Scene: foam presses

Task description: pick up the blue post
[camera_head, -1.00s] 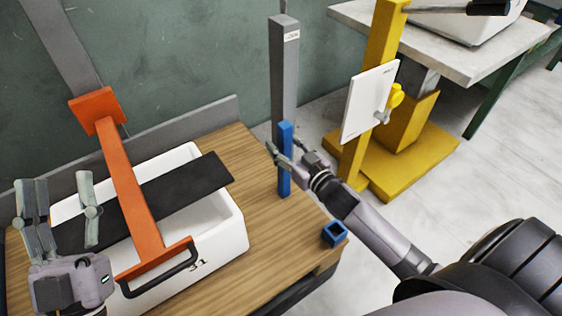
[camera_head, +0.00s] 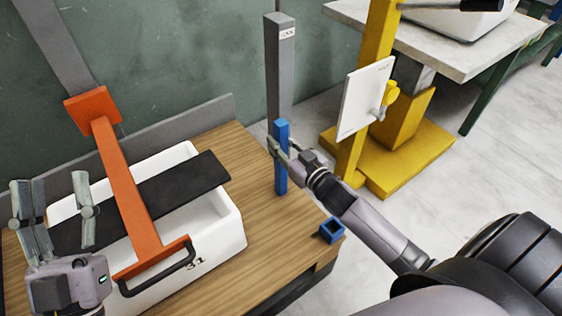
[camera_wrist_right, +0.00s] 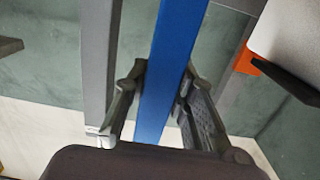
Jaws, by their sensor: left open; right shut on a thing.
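The blue post (camera_head: 281,172) stands upright on the wooden table, in front of a tall grey column. My right gripper (camera_head: 276,146) is shut on the post at about its middle. In the right wrist view the blue post (camera_wrist_right: 172,62) runs between the two fingers of my right gripper (camera_wrist_right: 160,95), which touch its sides. The post's foot is not in the wrist view. My left gripper (camera_head: 50,215) is open and empty at the far left, over the white bin's left end.
A white bin (camera_head: 232,238) with a black plate (camera_head: 200,178) and an orange press arm (camera_head: 125,180) fills the table's left. A small blue square socket (camera_head: 332,230) sits at the table's front right corner. A grey column (camera_head: 281,75) and yellow stand (camera_head: 408,165) are behind.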

